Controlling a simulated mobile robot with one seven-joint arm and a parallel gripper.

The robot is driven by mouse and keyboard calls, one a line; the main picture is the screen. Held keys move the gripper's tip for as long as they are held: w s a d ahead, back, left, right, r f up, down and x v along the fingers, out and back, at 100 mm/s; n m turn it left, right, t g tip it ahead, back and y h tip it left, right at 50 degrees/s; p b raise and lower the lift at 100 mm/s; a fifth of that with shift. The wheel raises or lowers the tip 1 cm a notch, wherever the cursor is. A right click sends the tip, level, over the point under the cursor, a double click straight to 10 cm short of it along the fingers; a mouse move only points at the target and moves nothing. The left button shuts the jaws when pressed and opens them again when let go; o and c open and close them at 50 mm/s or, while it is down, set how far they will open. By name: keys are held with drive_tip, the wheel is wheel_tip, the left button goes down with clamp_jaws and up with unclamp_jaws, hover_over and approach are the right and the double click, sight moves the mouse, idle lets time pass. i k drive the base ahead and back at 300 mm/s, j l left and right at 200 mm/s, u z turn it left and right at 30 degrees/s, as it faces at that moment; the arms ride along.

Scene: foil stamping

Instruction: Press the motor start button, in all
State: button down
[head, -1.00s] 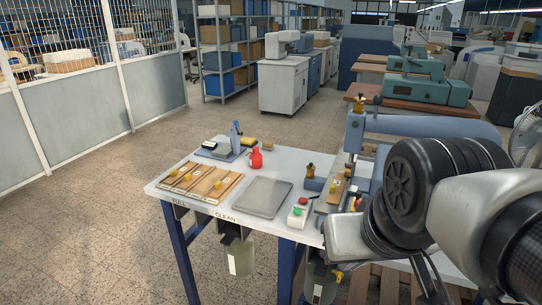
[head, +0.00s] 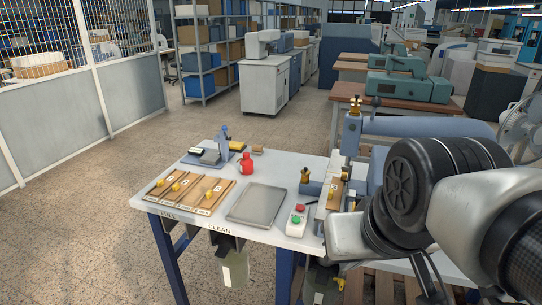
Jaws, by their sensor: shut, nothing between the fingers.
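A small light control box (head: 291,230) stands near the front edge of the table, right of the grey tray. It bears a green button (head: 296,219) at the near end and a red button (head: 300,208) at the far end. No label is readable, and I cannot tell whether the green button is pressed. Nothing touches the box. My arm fills the right side, with its pale link just right of the box and its dark joint over the press. I cannot make out my gripper's fingertips in this view.
The blue-grey press (head: 352,135) stands behind the box. The grey tray (head: 258,204), wooden boards with yellow knobs (head: 187,190) and a red bottle (head: 247,164) are on the table (head: 273,170). Open floor lies to the left.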

sight(296, 219)
drive_tip(key=i+j+z, duration=0.45)
drive_tip(key=j, duration=0.3)
drive_tip(key=j+z, duration=0.25)
drive_tip(key=j, duration=0.15)
